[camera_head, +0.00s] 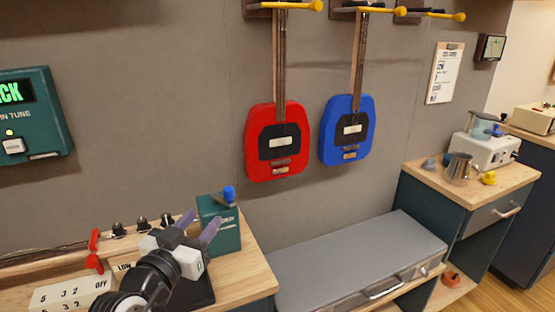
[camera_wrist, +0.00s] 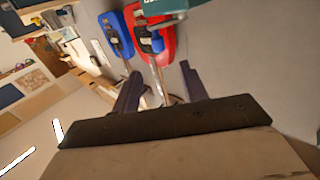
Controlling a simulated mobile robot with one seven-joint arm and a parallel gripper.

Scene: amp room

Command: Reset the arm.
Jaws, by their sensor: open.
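My gripper (camera_head: 199,224) is in the lower left of the head view, above the left wooden counter (camera_head: 258,279). Its two purple-grey fingers are apart, with nothing visible between them. They point up and to the right, close to a teal box with a blue knob (camera_head: 223,225); I cannot tell whether they touch it. In the wrist view the fingers (camera_wrist: 160,92) also stand apart. Beyond them a red guitar (camera_wrist: 165,45), a blue guitar (camera_wrist: 113,35) and part of the teal box (camera_wrist: 160,7) appear, tilted.
The red guitar (camera_head: 277,142) and blue guitar (camera_head: 346,130) hang on the wall. A grey case (camera_head: 355,262) lies between the counters. A steel jug (camera_head: 459,168) and white machine (camera_head: 487,150) stand on the right counter. A teal tuner panel (camera_head: 38,115) is on the left wall.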

